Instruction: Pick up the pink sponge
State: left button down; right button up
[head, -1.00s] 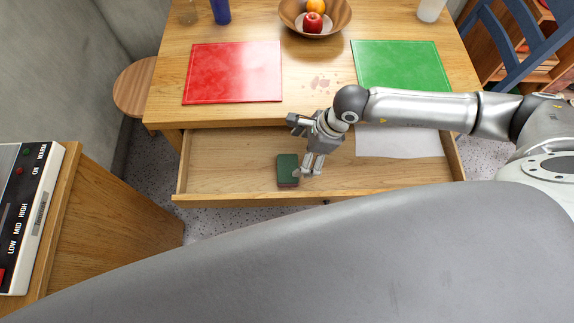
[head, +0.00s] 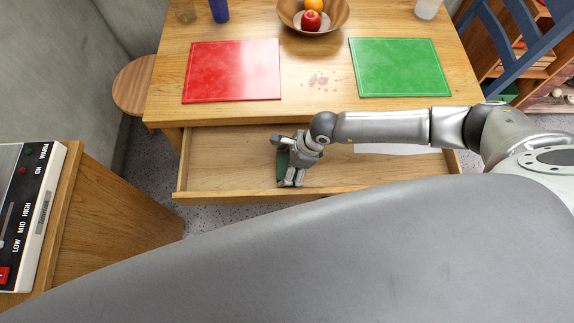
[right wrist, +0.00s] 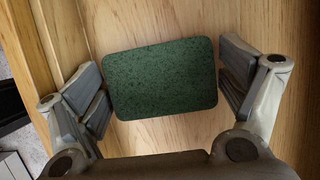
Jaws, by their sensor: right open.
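A sponge (head: 282,165) lies in the open wooden drawer (head: 225,165), left of the drawer's middle. Only its dark green, speckled top shows clearly; I cannot see any pink on it now. My right gripper (head: 291,183) is over the sponge and partly covers it in the head view. In the right wrist view the sponge (right wrist: 160,78) lies flat between the two spread fingers of the right gripper (right wrist: 163,90). The left finger is close to the sponge's edge and the right finger is at its right edge; I cannot tell whether they touch. My left gripper is out of view.
A white sheet (head: 400,149) lies in the drawer's right part, partly behind my arm. The tabletop above holds a red mat (head: 232,70), a green mat (head: 400,67) and a fruit bowl (head: 335,22). A panel with knobs and labels (head: 30,200) stands at the left.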

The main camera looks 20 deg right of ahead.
aim_at(287, 165)
jog(key=c, duration=0.4)
notch_tip(287, 165, up, 10)
jog(key=shift+r+b, duration=0.1)
jog(key=shift+b, duration=0.2)
dwell(0.4)
jog(key=shift+o, duration=0.3)
jog(key=c, duration=0.4)
